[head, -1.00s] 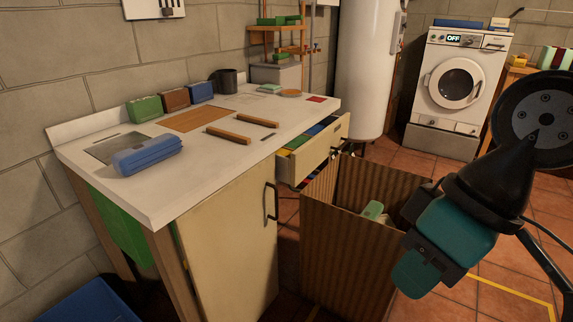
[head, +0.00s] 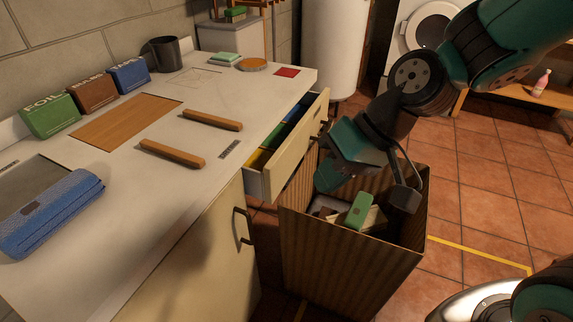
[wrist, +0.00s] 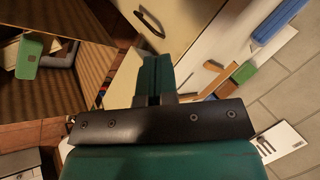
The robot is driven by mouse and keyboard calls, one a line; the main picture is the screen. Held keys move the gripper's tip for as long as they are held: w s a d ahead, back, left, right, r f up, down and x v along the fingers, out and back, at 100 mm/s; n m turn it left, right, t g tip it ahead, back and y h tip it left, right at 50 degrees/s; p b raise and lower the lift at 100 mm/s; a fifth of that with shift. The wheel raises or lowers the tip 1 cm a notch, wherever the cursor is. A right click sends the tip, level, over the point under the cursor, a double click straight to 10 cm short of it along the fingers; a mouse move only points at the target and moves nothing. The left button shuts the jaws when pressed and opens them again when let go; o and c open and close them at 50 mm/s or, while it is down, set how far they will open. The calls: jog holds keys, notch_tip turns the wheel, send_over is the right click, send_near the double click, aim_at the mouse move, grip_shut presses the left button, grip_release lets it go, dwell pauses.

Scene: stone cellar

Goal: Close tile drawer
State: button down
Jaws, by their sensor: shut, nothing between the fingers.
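The cream-fronted drawer (head: 291,160) is pulled out from under the right end of the white worktop. Several coloured tiles, among them blue, green and yellow, show inside it. Its dark handle is partly visible at the front, near my arm. My gripper (head: 326,180) is shut and empty, just right of the drawer front and above the rim of the ribbed bin. In the head view it appears close to the drawer, but I cannot tell whether it touches. Its closed teal fingers also show in the wrist view (wrist: 154,78).
The ribbed brown bin (head: 330,262) stands open in front of the drawer, with a green item (head: 358,211) inside. The worktop (head: 205,170) carries two wooden bars, a blue case (head: 50,213), labelled boxes and a dark mug (head: 165,53).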

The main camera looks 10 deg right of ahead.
jog(key=w+d+f+m+t+y+p, duration=0.1)
jog(key=w+d+f+m+t+p, duration=0.1)
jog(key=w+f+m+p, duration=0.3)
jog(key=m+t, duration=0.3)
jog(key=m, duration=0.2)
send_near(278, 183)
jog(key=x, duration=0.5)
jog(key=shift+s+a+f+p, duration=0.15)
jog(key=shift+f+p, duration=0.15)
jog(key=shift+p, duration=0.1)
jog(key=shift+w+a, duration=0.4)
jog(key=shift+a, duration=0.05)
